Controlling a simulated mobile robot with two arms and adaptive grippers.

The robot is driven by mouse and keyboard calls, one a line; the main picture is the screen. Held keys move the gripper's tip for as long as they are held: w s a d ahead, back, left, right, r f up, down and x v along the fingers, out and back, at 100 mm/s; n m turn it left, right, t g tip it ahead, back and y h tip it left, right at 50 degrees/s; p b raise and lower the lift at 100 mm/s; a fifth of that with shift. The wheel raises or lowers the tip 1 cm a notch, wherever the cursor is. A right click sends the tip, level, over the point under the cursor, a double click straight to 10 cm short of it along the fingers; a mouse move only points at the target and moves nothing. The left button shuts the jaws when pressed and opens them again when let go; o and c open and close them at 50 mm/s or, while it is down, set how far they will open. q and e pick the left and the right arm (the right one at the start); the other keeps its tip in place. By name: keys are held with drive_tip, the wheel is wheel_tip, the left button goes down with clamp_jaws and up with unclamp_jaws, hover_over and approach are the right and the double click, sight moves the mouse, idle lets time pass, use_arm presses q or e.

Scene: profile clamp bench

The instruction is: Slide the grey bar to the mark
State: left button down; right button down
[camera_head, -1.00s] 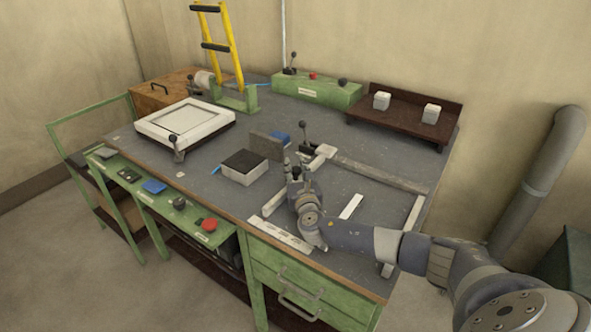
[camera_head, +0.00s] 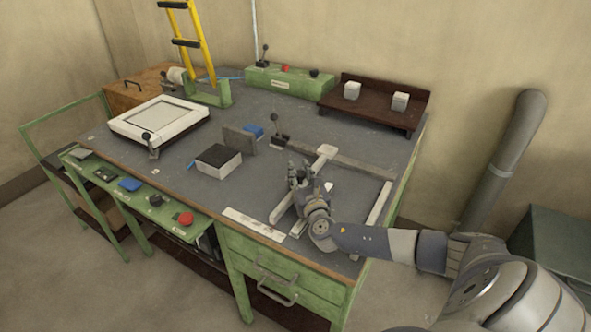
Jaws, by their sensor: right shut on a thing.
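The grey bar (camera_head: 281,207) is long and light grey. It lies across the right part of the bench top, from near the front edge back to a pale end block (camera_head: 327,151) at the long grey rail (camera_head: 365,166). My right gripper (camera_head: 296,176) is over the middle of the bar and shut on it; the arm comes in from the right. The fingers hide the exact contact. A white strip (camera_head: 328,187), which looks like the mark, shows just right of the gripper, mostly hidden behind it. My left gripper is not in view.
A pale side rail (camera_head: 378,205) lies to the right. A black-handled lever (camera_head: 277,127), a dark grey upright plate (camera_head: 239,139) and a black-topped block (camera_head: 218,160) stand left of the bar. A brown shelf (camera_head: 372,105) with two pale blocks is at the back right.

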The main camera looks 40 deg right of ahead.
drive_tip(key=shift+a+f, duration=0.15)
drive_tip(key=shift+a, duration=0.1)
drive_tip(key=c, duration=1.3)
unclamp_jaws()
drive_tip(key=shift+a, duration=0.1)
drive_tip(key=shift+s, duration=0.1)
drive_tip(key=shift+s+a, duration=0.1)
drive_tip(key=shift+s, duration=0.25)
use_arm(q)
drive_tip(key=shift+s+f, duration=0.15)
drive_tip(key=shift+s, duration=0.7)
use_arm(e)
drive_tip(key=v, duration=1.1)
